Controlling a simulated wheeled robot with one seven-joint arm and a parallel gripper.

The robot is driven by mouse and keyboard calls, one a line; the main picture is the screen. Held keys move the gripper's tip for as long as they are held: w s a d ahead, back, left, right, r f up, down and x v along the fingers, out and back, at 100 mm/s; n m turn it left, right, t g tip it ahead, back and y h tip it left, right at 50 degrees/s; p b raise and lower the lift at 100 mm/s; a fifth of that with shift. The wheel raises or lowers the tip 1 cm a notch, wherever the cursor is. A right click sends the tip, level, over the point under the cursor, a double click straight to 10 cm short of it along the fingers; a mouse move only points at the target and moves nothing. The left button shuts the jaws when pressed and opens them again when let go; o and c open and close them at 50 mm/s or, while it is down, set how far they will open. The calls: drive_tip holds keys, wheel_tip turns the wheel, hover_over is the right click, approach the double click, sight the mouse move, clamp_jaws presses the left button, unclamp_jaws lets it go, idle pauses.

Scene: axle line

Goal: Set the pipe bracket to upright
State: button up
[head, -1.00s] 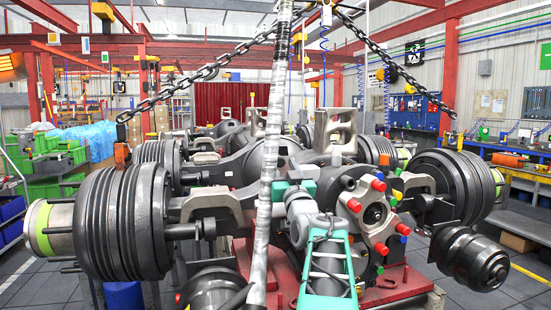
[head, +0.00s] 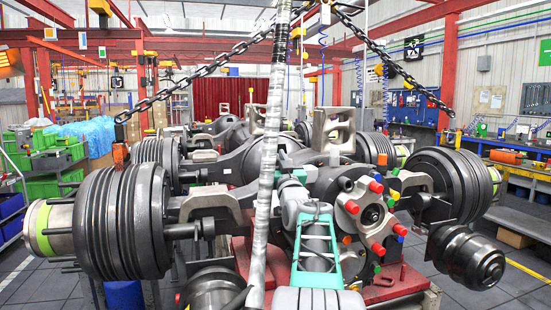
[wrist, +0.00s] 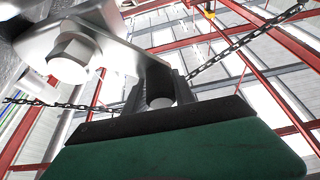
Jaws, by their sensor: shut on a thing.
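In the wrist view, a silver metal plate with a large hex bolt, which looks like the pipe bracket (wrist: 112,42), reaches from the upper left to my gripper (wrist: 158,88). My gripper's dark fingers are shut on its near end, where a dark round part with a pale face shows between them. The plate is tilted in this view, and its far end runs out of the frame. In the head view my arm reaches to the middle of the axle; the fingers and the bracket cannot be made out there.
The large axle housing with a hub (head: 372,214) ringed by red caps stands close to my arm. Ribbed drums stand at left (head: 125,222) and right (head: 447,185). Chains (head: 215,66) and a pale wrapped hose (head: 268,170) hang near the arm. A grey cast bracket (head: 333,130) stands behind.

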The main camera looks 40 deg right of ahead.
clamp_jaws()
drive_tip(key=shift+f, duration=0.15)
idle(0.7)
